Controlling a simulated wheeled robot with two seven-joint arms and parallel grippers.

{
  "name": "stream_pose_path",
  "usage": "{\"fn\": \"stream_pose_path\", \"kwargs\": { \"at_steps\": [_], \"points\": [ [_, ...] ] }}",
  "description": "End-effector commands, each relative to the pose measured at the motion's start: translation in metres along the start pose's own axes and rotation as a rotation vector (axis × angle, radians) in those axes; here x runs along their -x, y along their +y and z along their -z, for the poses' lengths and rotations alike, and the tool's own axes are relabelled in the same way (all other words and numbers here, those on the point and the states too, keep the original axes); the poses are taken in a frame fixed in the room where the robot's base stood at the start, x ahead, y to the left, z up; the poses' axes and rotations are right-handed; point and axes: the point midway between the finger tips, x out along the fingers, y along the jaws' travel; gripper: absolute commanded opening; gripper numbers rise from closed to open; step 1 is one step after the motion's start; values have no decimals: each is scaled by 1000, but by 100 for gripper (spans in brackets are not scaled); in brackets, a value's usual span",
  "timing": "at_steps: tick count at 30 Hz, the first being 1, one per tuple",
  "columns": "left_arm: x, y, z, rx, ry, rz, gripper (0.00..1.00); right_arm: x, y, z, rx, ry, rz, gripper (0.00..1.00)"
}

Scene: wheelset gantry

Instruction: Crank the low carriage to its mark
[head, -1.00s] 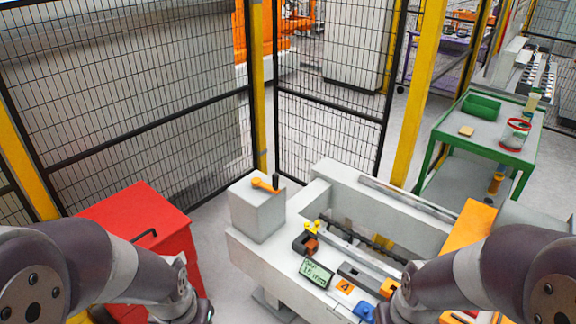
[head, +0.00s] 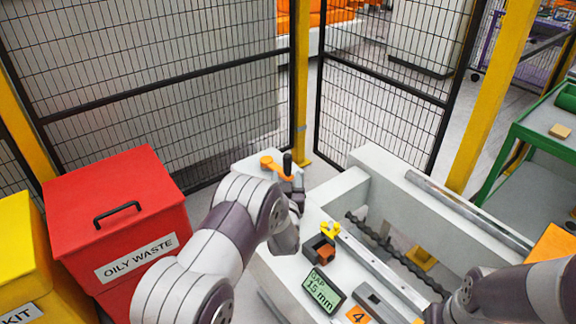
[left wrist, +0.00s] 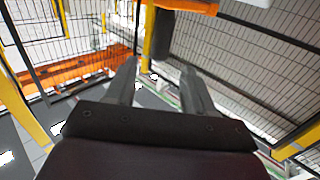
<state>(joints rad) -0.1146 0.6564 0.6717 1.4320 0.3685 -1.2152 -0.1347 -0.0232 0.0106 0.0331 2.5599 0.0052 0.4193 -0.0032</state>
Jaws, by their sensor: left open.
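The orange crank (head: 272,166) with its upright black handle (head: 287,164) sits on the grey box at the end of the machine. My left gripper (head: 298,190) is beside the crank, partly hidden by my own wrist. In the left wrist view my left gripper (left wrist: 158,68) is open. The black handle (left wrist: 165,35) shows just past the fingertips, roughly between them, with the orange crank arm (left wrist: 187,5) at the top edge. A display (head: 322,292) reads GAP 15 mm. A yellow block (head: 421,258) is by the dark screw (head: 390,248); I cannot tell whether it is the carriage.
A red OILY WASTE bin (head: 120,205) and a yellow box (head: 22,255) stand at left. Mesh fencing (head: 150,90) closes off the back. A green table (head: 530,150) is at right. My right forearm covers the machine's near right.

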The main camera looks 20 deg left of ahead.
Motion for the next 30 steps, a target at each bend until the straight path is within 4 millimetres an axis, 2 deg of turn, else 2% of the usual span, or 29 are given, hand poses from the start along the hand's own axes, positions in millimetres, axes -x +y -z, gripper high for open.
{"fn": "stream_pose_path", "kwargs": {
  "at_steps": [3,9,15,23,27,28,30],
  "points": [
    [-33,-1,-1,1,1,1,53,-3,0,0,0,0,0,43],
    [-71,0,-1,1,-2,-1,53,-5,0,-1,0,-1,0,43],
    [-86,0,0,0,-2,-1,53,-6,0,-1,0,-1,0,43],
    [-87,0,0,0,-2,-2,53,-6,0,-1,0,-1,0,43],
    [-87,0,0,0,-2,-2,8,-6,0,-1,0,-1,0,43],
    [-87,0,0,0,-2,-2,0,-6,0,-1,0,-1,0,43],
    [-87,0,0,0,-2,-2,0,-6,0,-1,0,-1,0,43]
  ]
}}
